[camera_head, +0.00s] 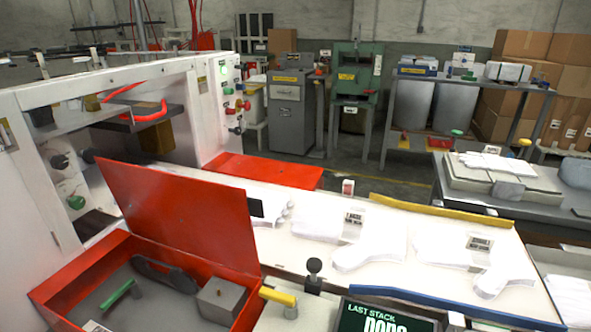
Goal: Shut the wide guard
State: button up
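A white machine (185,75) with a wide opening in its front fills the left side. Inside the opening I see a red hose (148,112) and dark metal parts. I cannot tell for sure which part is the wide guard. A broad red panel (185,215) stands raised and tilted at the rear of an open red box (68,278), in front of the machine. A flat red panel (265,170) lies at the far end of the machine. My gripper is not in view.
The red box holds a green-handled tool (118,298) and a grey block (221,300). A white table (400,215) with glove shapes, edged by yellow and blue rails, runs right. A display (385,315) and a black knob (314,266) stand in front. Floor shows behind the table.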

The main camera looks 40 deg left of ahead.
aim_at(216, 227)
jog(key=u, duration=1.65)
